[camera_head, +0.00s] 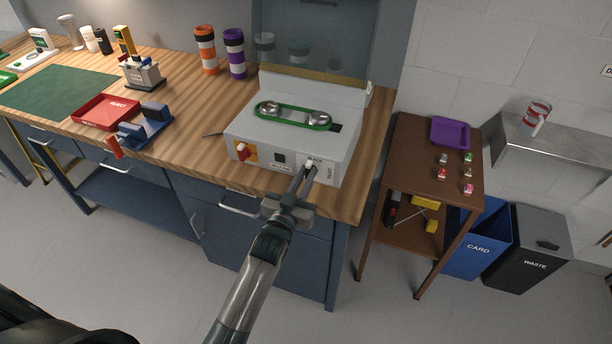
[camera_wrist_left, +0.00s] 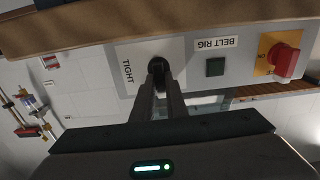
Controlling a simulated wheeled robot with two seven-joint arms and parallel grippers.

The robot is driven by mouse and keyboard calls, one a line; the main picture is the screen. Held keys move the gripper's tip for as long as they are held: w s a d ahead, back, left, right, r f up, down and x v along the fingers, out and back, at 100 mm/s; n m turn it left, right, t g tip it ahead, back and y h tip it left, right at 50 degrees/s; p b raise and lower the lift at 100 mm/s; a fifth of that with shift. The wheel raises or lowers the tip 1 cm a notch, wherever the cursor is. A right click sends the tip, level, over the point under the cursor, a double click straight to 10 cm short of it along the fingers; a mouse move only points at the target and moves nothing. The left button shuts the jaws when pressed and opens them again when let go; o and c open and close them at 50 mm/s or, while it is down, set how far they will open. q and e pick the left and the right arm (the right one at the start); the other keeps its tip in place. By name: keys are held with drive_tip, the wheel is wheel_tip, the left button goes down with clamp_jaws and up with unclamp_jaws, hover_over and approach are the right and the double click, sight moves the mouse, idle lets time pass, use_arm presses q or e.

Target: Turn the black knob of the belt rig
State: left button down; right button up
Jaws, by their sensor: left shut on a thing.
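The belt rig (camera_head: 290,148) is a light grey box with a green belt (camera_head: 291,116) over two rollers on top, on the wooden workbench. Its front panel carries a red switch on a yellow plate (camera_head: 245,151), a dark green button (camera_head: 279,157) and the black knob. The wrist view shows the black knob (camera_wrist_left: 158,64) between the tips of my left gripper (camera_wrist_left: 159,79), beside the word TIGHT. My left gripper (camera_head: 310,168) reaches the panel's right part in the head view and is shut on the knob, hiding most of it. My right gripper is not in view.
A red tray (camera_head: 105,111), a blue clamp with a red handle (camera_head: 146,127) and two banded tubes, orange (camera_head: 205,50) and purple (camera_head: 235,53), are on the bench. A brown side table (camera_head: 412,150) stands to the right. Open floor lies in front.

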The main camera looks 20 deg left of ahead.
use_arm(q)
drive_tip(key=c, duration=1.9)
unclamp_jaws()
drive_tip(key=shift+o, duration=0.7)
drive_tip(key=shift+s, duration=0.1)
drive_tip(key=s+b, duration=0.4)
drive_tip(key=s, duration=1.3)
drive_tip(key=shift+a+b, duration=0.3)
drive_tip(key=shift+b, duration=0.05)
drive_tip(key=shift+s, duration=0.1)
